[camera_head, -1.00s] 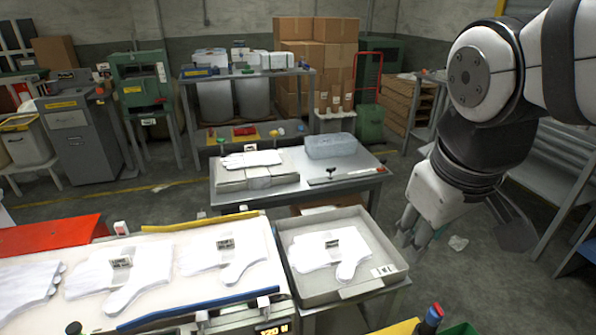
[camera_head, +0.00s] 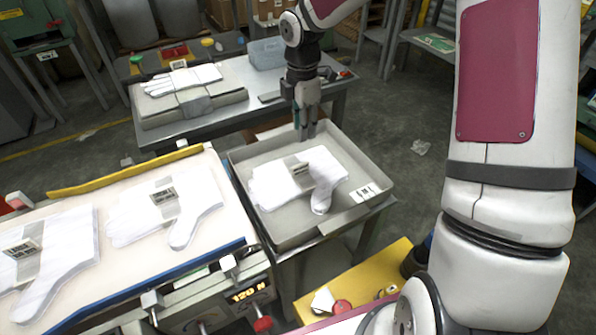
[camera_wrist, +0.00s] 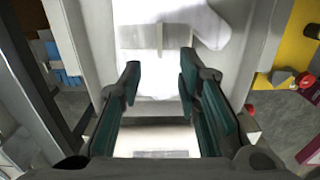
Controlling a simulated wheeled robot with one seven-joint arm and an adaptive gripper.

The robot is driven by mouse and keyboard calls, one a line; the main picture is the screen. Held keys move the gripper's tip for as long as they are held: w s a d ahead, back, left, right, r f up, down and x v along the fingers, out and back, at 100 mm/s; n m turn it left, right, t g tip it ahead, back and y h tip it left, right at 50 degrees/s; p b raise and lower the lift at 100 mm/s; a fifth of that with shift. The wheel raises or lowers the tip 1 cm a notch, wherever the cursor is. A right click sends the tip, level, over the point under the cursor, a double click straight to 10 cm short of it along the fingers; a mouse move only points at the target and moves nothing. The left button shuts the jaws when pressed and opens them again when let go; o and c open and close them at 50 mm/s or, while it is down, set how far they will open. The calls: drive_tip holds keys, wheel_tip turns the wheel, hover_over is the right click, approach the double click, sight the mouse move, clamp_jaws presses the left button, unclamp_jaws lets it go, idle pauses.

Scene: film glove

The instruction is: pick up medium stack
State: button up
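A white glove stack with a grey band and label (camera_head: 325,172) lies in a shallow grey tray (camera_head: 290,237). Two more banded white glove stacks lie on the cream work surface at left, a right one (camera_head: 195,210) and a left one (camera_head: 60,255). Another stack (camera_head: 180,80) lies on the back table. The size words on the labels are too small to read. My gripper (camera_head: 306,132) is above the tray's back part, pointing down, apart from the stack. In the wrist view my gripper (camera_wrist: 160,80) is open and empty, with the white gloves (camera_wrist: 158,45) beyond its fingertips.
The tray's raised walls surround its stack. A blue rail (camera_head: 180,285) edges the work surface. A yellow surface (camera_head: 350,282) with small items lies in front. A translucent blue bin (camera_head: 266,52) stands on the grey back table (camera_head: 225,125).

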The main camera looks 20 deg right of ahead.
sight(302, 164)
wheel_tip(302, 164, down, 15)
drive_tip(key=b, duration=0.3)
drive_tip(key=shift+d+r, duration=0.1)
clamp_jaws()
